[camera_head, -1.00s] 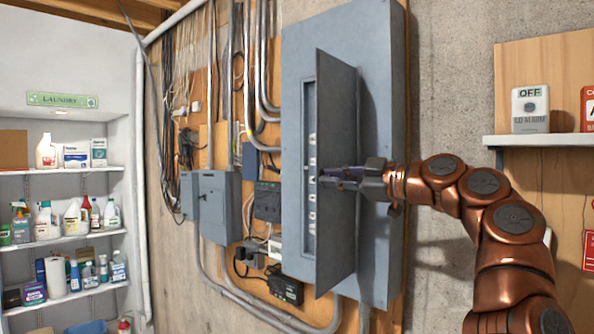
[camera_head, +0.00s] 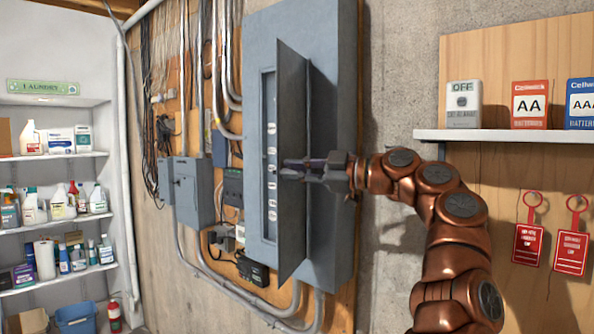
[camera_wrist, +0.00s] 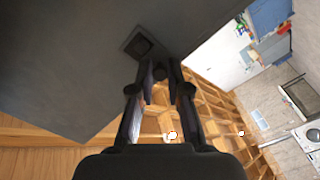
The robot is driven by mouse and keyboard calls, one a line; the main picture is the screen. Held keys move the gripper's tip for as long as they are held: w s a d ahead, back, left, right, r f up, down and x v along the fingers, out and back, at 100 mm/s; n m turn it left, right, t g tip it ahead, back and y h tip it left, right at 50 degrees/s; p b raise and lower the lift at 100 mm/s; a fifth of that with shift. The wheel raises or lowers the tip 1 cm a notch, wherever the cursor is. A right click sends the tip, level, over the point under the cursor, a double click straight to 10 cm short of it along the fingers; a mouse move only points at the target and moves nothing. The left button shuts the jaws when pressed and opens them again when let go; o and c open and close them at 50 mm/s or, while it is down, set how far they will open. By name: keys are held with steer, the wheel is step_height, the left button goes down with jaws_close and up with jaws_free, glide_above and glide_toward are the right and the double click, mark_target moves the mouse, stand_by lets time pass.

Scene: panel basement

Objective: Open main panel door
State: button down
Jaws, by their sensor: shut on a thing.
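The grey main panel (camera_head: 335,100) is mounted on the wall in the head view. Its door (camera_head: 292,110) is swung out from the box, hinged on its right side and seen nearly edge-on. A column of breakers (camera_head: 271,155) shows left of the door. In the wrist view, the fingers (camera_wrist: 165,68) meet near the dark door (camera_wrist: 75,60), beside a small square latch (camera_wrist: 145,45). The exact contact is hard to see.
A smaller grey box (camera_head: 192,190) and conduits are left of the panel. A shelf (camera_head: 510,135) with battery packs is at the right, with red tags (camera_head: 528,243) below. Laundry shelves (camera_head: 60,225) stand far left. The space in front of the panel looks clear.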

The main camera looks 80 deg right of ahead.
steer(key=c, duration=1.1)
jaws_free()
steer(key=shift+w, duration=0.25)
steer(key=shift+c, duration=0.2)
steer(key=shift+s, duration=0.15)
steer(key=v, duration=0.7)
steer(key=shift+s, duration=0.4)
steer(key=shift+f, duration=0.2)
steer(key=shift+s+r, duration=0.1)
